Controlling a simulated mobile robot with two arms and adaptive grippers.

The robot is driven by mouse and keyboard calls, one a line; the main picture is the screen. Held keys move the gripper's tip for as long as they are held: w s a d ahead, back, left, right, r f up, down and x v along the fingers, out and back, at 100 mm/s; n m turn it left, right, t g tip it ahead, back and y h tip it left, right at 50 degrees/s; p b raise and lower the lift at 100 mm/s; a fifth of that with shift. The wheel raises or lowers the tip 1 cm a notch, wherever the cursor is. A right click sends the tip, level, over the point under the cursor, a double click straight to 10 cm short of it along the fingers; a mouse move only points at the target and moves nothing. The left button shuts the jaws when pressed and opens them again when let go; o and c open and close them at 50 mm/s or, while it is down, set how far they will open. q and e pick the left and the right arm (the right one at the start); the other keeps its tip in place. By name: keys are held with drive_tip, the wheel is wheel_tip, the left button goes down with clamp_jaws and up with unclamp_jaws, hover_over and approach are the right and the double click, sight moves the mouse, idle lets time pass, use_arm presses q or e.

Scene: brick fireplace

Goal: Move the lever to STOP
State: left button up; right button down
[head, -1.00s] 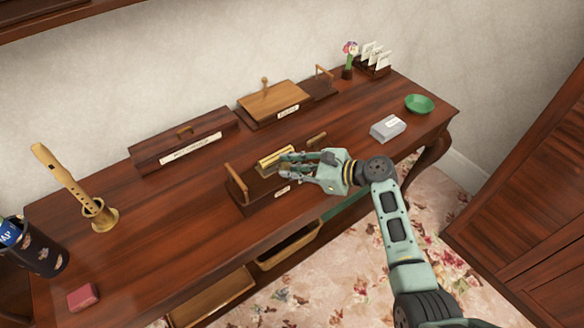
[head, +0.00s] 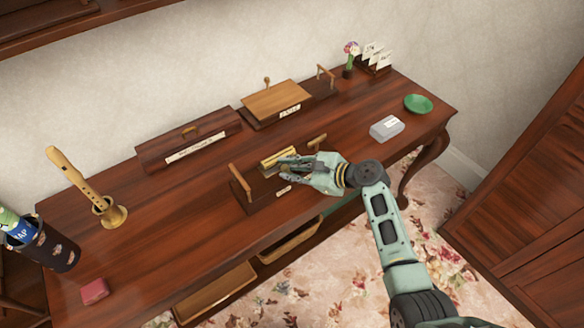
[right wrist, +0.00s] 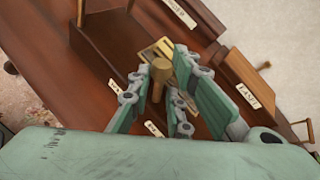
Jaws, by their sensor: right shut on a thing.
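A dark wooden box (head: 251,194) with a brass plate (head: 277,156) on top stands near the middle of the desk. In the right wrist view the brass plate (right wrist: 152,50) lies just beyond my fingers, and a brass-coloured lever with a round knob (right wrist: 161,70) rises between them. My right gripper (head: 288,168) reaches in from the right, shut on the lever; it also shows in the right wrist view (right wrist: 160,88). Small white labels (right wrist: 154,129) are on the box, partly hidden by my fingers and too blurred to read. My left gripper is not in view.
Wooden boxes (head: 184,137) (head: 277,100) line the back of the desk. A recorder on a stand (head: 85,185), a dark cup (head: 50,245) and a red block (head: 95,291) are at left. A grey box (head: 386,129) and green bowl (head: 418,104) are at right.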

drive_tip(key=c, duration=1.7)
unclamp_jaws()
drive_tip(key=shift+a+f, duration=0.15)
drive_tip(key=v, duration=1.2)
